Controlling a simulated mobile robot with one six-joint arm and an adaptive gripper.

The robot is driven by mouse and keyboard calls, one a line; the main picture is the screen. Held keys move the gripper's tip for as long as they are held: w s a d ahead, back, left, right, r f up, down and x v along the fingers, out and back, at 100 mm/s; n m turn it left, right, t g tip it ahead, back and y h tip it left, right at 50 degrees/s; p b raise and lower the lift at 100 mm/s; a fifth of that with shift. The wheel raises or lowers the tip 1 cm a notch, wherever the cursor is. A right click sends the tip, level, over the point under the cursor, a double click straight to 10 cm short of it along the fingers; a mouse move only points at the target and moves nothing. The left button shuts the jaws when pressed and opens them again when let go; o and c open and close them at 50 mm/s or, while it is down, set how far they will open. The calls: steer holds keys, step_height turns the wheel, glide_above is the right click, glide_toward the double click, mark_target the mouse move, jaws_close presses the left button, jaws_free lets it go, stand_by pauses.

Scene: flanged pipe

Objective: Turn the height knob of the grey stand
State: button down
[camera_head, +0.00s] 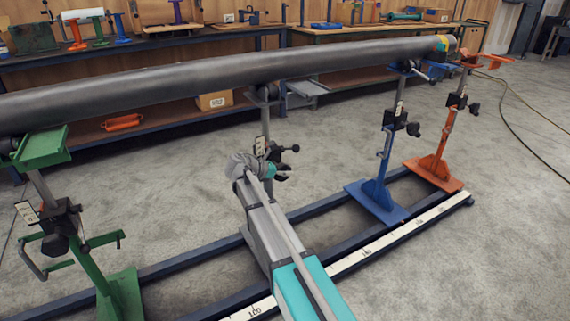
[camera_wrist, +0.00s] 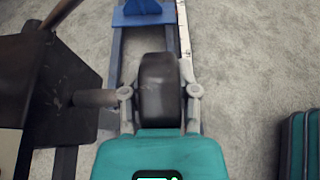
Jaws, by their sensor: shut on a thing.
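The grey stand (camera_head: 265,118) holds up the middle of the long dark pipe (camera_head: 200,84) in the head view. My gripper (camera_head: 281,172) is at the stand's clamp block, reaching in from the front. In the wrist view its two grey fingers (camera_wrist: 160,92) stand on either side of a dark round knob (camera_wrist: 159,78) and are shut on it. A short shaft joins the knob to the dark block (camera_wrist: 62,85) at the left. In the head view my arm and gripper hide the lower part of the stand, and the held knob is hard to make out.
A green stand (camera_head: 122,296) is at the left; a blue stand (camera_head: 377,198) and an orange stand (camera_head: 436,168) are at the right. Dark floor rails (camera_head: 335,243) run beneath them. A dark handle (camera_head: 290,149) juts out close to my gripper. Workbenches line the back wall.

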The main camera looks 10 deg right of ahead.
steer(key=shift+g+y+p, duration=0.3)
steer(key=shift+y+p, duration=0.4)
steer(key=shift+y, duration=0.1)
steer(key=shift+w+f, duration=0.1)
steer(key=shift+c, duration=1.8)
jaws_free()
steer(key=shift+f+h+b, duration=0.15)
steer(key=shift+h+b, duration=0.25)
steer(key=shift+b, duration=0.4)
